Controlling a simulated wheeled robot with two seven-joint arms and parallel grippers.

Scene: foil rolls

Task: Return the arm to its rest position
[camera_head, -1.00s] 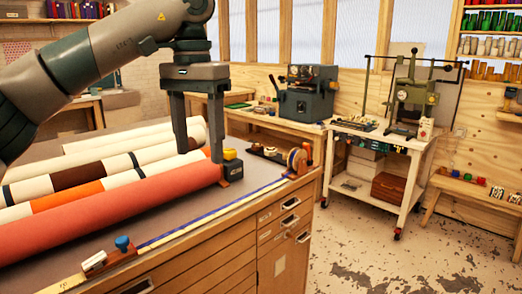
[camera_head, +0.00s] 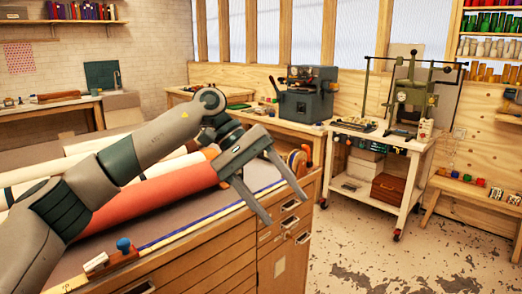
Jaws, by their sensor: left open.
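My left arm comes in from the left, low over the front of the workbench. Its gripper (camera_head: 281,196) is open and empty, tilted, with its fingers pointing down and right past the bench's front edge. A large red-orange roll (camera_head: 165,199) lies on the bench (camera_head: 250,178) behind the arm, partly hidden by it. Paler rolls (camera_head: 148,166) lie behind the red one, also partly covered by the arm. My right gripper is not in view.
A blue-striped ruler strip (camera_head: 190,229) runs along the bench's front edge, with a blue-knobbed wooden slider (camera_head: 110,257) on it. A tape wheel (camera_head: 299,161) stands at the right corner. A white cart (camera_head: 375,150) with a press stands beyond open floor (camera_head: 370,240).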

